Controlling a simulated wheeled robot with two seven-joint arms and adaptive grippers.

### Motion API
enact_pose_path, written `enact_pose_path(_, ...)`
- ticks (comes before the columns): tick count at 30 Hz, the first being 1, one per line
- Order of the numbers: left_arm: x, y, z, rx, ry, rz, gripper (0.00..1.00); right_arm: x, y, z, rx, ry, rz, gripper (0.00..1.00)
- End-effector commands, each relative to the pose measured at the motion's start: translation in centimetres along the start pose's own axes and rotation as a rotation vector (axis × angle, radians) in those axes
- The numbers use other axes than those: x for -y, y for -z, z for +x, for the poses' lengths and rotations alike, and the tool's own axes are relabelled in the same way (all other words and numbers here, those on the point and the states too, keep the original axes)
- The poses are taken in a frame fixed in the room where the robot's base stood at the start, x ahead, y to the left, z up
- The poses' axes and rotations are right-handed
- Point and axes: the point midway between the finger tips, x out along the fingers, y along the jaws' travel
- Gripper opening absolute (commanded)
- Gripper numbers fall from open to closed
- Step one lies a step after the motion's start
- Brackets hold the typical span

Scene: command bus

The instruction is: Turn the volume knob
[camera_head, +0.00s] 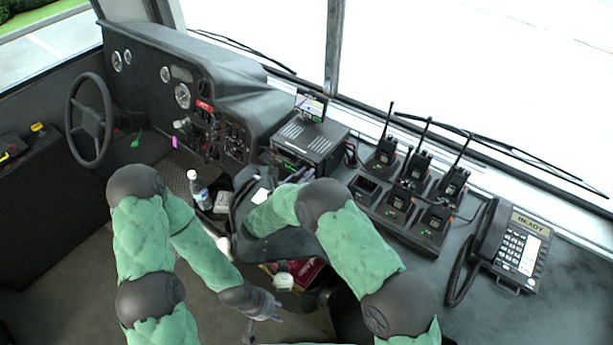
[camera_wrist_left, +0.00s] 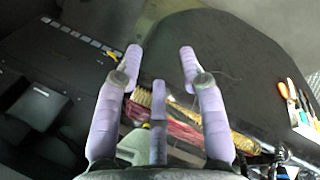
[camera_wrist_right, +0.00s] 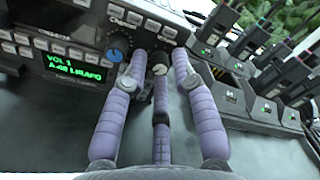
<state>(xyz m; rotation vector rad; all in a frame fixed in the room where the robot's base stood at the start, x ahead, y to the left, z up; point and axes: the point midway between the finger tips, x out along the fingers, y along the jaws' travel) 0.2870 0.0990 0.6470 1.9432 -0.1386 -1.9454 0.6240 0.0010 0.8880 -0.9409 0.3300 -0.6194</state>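The radio unit (camera_head: 312,138) stands on the dashboard, and its front panel fills the upper left of the right wrist view. Its green display (camera_wrist_right: 78,65) reads "VOL 1". A blue knob (camera_wrist_right: 117,46) sits right of the display. A small pale knob (camera_wrist_right: 158,70) lies further right, between the fingers of my right gripper (camera_wrist_right: 160,62). I cannot tell if they touch it. The right gripper is open; in the head view it is at the radio's front, partly hidden by my arm. My left gripper (camera_wrist_left: 160,62) is open and empty, low over the floor area (camera_head: 265,306).
Several handheld radios (camera_head: 402,195) stand in chargers right of the radio unit, close to my right gripper. A desk phone (camera_head: 510,248) is further right. A steering wheel (camera_head: 89,120) is at the left.

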Motion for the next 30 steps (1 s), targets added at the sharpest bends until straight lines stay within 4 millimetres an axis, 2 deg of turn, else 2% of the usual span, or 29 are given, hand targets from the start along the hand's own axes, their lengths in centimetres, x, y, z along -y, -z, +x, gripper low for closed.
enact_pose_path(2, 0.0, 0.0, 0.0, 0.000, 0.000, 0.000, 0.40, 0.0, 0.0, 0.0, 0.000, 0.000, 0.000, 0.28)
enact_pose_path(3, 0.0, 0.0, 0.0, 0.000, 0.000, 0.000, 0.40, 0.0, 0.0, 0.0, 0.000, 0.000, 0.000, 0.17)
enact_pose_path(5, 0.0, 0.0, 0.0, 0.000, 0.000, 0.000, 0.40, 0.0, 0.0, 0.0, 0.000, 0.000, 0.000, 0.00)
enact_pose_path(20, 0.1, 0.0, 0.2, 0.000, 0.000, 0.000, 0.40, -0.1, 0.2, 0.0, -0.003, -0.002, 0.026, 0.00)
enact_pose_path(30, 0.5, 0.1, 1.3, 0.000, 0.000, 0.000, 0.40, -0.2, 0.3, 0.0, -0.010, -0.010, 0.231, 0.00)
